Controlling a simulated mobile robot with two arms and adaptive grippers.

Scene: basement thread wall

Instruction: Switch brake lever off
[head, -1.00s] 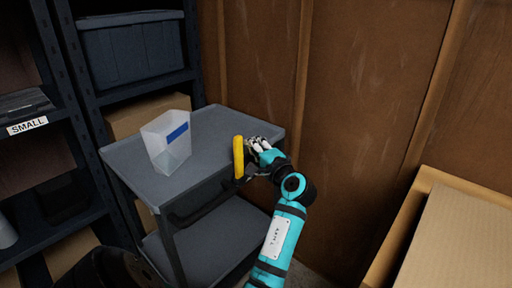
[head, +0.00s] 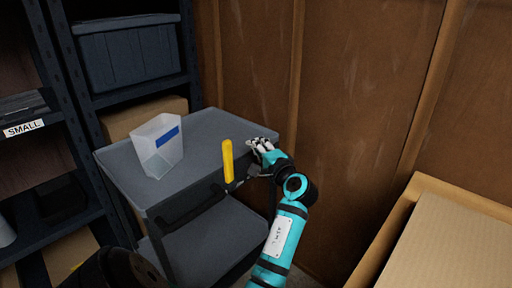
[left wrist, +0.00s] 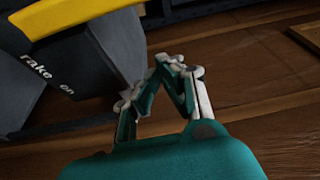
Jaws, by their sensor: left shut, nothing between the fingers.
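The brake lever has a yellow handle (head: 228,161) that stands nearly upright, tilted slightly, at the front right edge of the grey cart. In the left wrist view the yellow handle (left wrist: 75,16) crosses the upper left, above a dark grey block (left wrist: 60,80) with white letters reading "rake on"; its first letter is cut off. My left gripper (head: 258,146) is just right of the handle, with a small gap between them. Its fingers are together and empty, which also shows in the left wrist view (left wrist: 160,75). My right gripper is in no view.
A clear bin (head: 157,147) with a blue label stands on the cart top (head: 205,128). Dark shelving (head: 75,105) with a lidded tote (head: 130,52) is behind left. A wooden wall (head: 345,90) rises close behind the gripper. A large cardboard box (head: 440,240) is at lower right.

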